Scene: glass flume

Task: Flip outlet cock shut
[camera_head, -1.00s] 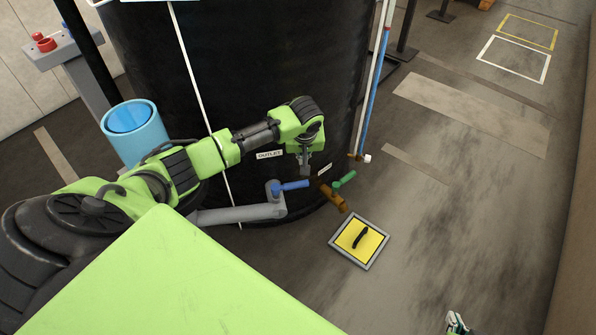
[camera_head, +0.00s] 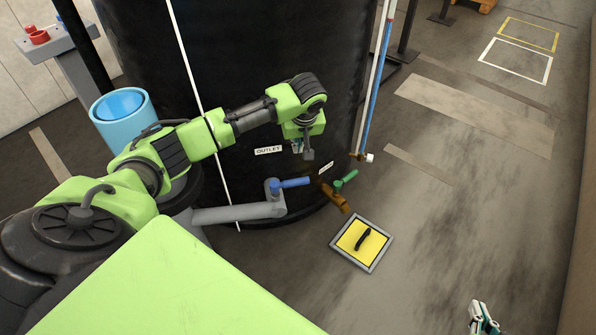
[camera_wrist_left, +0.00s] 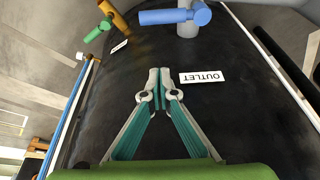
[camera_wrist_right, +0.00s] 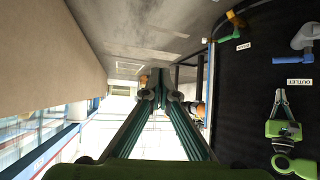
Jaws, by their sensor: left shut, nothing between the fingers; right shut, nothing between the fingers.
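The outlet cock is a blue lever (camera_head: 292,183) on a grey pipe (camera_head: 238,213) at the foot of the black tank, below the OUTLET label (camera_head: 268,150). The blue lever also shows at the top of the left wrist view (camera_wrist_left: 170,16), lying sideways, with the label (camera_wrist_left: 202,77) near it. My left gripper (camera_head: 298,146) is shut and empty beside the tank wall, above the lever and apart from it. Its closed fingertips show in its own wrist view (camera_wrist_left: 159,73). My right gripper (camera_head: 484,312) is shut and empty at the lower right, far from the cock.
A brown pipe (camera_head: 334,197) with a green lever (camera_head: 346,179) stands just right of the blue one. A yellow hatch (camera_head: 352,238) with a black handle lies on the floor. A blue bucket (camera_head: 122,125) is at left. The floor to the right is clear.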

